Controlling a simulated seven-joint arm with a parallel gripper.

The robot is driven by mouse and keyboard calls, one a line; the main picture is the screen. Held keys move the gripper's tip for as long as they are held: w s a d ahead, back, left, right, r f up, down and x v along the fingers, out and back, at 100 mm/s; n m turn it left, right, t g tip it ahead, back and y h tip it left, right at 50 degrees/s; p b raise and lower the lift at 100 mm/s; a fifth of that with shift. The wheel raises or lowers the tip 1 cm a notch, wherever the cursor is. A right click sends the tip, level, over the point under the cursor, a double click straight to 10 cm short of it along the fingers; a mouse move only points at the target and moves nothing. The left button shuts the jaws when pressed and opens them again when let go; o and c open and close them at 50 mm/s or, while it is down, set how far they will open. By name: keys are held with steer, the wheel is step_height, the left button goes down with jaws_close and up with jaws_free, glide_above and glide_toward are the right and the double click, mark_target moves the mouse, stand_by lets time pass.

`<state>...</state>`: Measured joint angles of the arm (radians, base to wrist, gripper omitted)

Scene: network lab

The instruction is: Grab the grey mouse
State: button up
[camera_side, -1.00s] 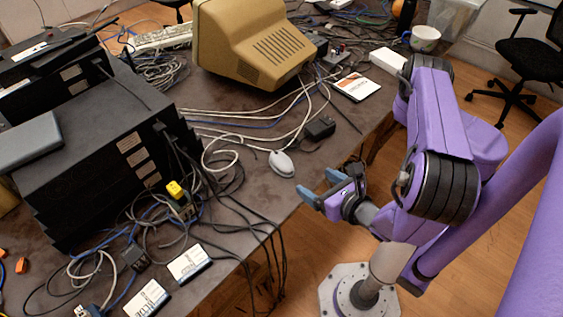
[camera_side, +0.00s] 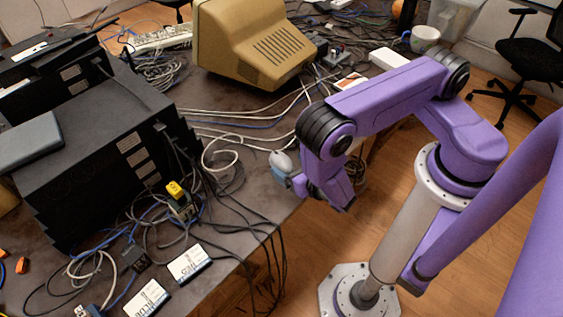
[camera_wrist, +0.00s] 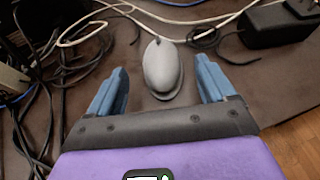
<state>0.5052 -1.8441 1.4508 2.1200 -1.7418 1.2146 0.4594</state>
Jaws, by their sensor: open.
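The grey mouse (camera_wrist: 162,68) lies on the dark table in the wrist view, centred ahead of my gripper. My gripper (camera_wrist: 162,82) is open, with one blue finger to the left of the mouse and one to the right. The near end of the mouse reaches between the fingertips, and there is a gap on both sides. In the side view the mouse (camera_side: 280,160) shows near the table edge, partly hidden by my gripper (camera_side: 290,178). I cannot tell the gripper's height above the table from this.
A black power adapter (camera_wrist: 284,24) sits right of the mouse. White and black cables (camera_side: 222,150) run behind and left of it. A beige monitor (camera_side: 250,45) stands at the back, and stacked black devices (camera_side: 100,150) stand at the left. The front table edge is close.

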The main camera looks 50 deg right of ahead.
mark_target(284, 162)
steer(key=x, duration=0.5)
steer(key=shift+w+d, duration=0.1)
steer(key=shift+w, duration=0.05)
steer(key=c, duration=1.1)
